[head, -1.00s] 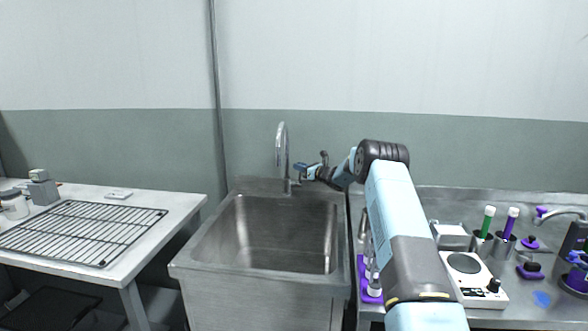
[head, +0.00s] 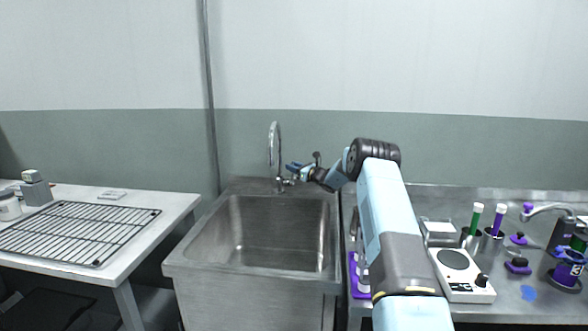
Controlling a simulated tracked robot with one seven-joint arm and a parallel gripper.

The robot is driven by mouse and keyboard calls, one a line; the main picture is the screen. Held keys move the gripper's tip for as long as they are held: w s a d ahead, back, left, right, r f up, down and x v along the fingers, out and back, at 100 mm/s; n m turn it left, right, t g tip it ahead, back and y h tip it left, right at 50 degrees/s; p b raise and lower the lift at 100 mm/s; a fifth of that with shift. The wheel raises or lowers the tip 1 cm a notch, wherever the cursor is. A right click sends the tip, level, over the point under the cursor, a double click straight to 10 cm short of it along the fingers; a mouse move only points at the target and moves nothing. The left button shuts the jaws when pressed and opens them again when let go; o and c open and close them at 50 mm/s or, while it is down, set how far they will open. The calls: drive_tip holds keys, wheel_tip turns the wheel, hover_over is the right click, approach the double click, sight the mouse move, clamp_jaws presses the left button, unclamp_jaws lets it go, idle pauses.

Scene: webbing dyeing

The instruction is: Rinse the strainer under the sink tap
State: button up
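The sink tap (head: 274,150) is a tall chrome gooseneck at the back edge of the steel sink (head: 325,262). A small lever (head: 288,182) sits at the right of its base. My gripper (head: 291,167) is just right of the tap's neck, above the lever, with its blue tip pointing left. It is too small to tell whether its fingers are open or shut, or whether it touches the tap. No strainer can be made out in the view. No water stream shows, and the visible basin looks empty.
A white table (head: 175,207) with a black wire rack (head: 80,232) stands left. A vertical pipe (head: 209,100) runs up the wall.

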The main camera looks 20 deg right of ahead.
drive_tip(key=v, duration=1.3)
drive_tip(key=shift+s+d, duration=0.15)
drive_tip(key=shift+s, duration=0.2)
